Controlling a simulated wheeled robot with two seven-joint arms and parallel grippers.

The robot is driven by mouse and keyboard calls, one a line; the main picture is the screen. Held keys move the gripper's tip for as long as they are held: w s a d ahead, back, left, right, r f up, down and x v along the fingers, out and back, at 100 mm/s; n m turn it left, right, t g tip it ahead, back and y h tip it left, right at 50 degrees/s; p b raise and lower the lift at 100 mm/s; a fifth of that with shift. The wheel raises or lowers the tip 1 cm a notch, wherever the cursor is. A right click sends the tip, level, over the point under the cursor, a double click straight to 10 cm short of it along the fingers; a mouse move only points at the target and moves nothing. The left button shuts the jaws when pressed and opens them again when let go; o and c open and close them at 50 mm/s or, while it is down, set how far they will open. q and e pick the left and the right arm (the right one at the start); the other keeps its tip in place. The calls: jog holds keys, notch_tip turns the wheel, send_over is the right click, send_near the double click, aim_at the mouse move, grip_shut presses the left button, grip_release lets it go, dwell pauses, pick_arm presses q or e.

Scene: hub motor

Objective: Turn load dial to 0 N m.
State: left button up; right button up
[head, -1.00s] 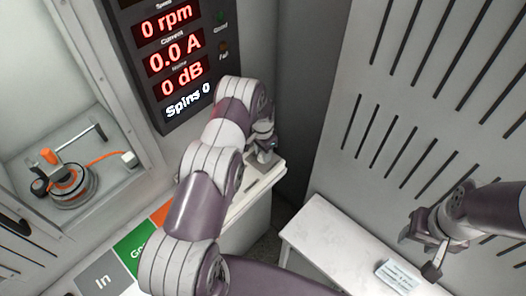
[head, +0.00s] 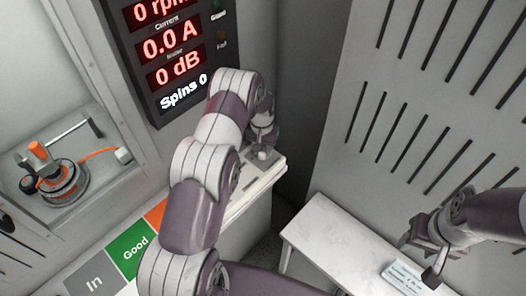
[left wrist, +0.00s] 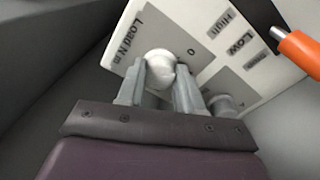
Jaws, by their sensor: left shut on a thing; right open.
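The load dial (left wrist: 160,68) is a pale round knob on a grey plate marked "Load N m" in the left wrist view, with a "0" printed beside it. My left gripper (left wrist: 160,85) is shut on the dial, one finger on each side. In the head view my left gripper (head: 262,148) is at the panel (head: 262,178), largely hidden behind my own arm. The dial's pointer cannot be made out. My right gripper (head: 424,258) is open and empty, over the low white table at the right.
The display (head: 168,48) reads 0 rpm, 0.0 A, 0 dB, Spins 0. A motor (head: 62,182) sits in the left bay. A card (head: 404,273) lies on the white table (head: 325,235).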

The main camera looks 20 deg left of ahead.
pick_arm(q)
jog(key=shift+n+b, duration=0.35)
jog(key=shift+n, duration=0.45)
jog(key=shift+r, duration=0.1)
jog(key=o, duration=1)
jog(key=shift+o, duration=0.2)
jog(key=shift+r, duration=0.3)
notch_tip(320, 180, up, 12)
jog(key=b, duration=0.2)
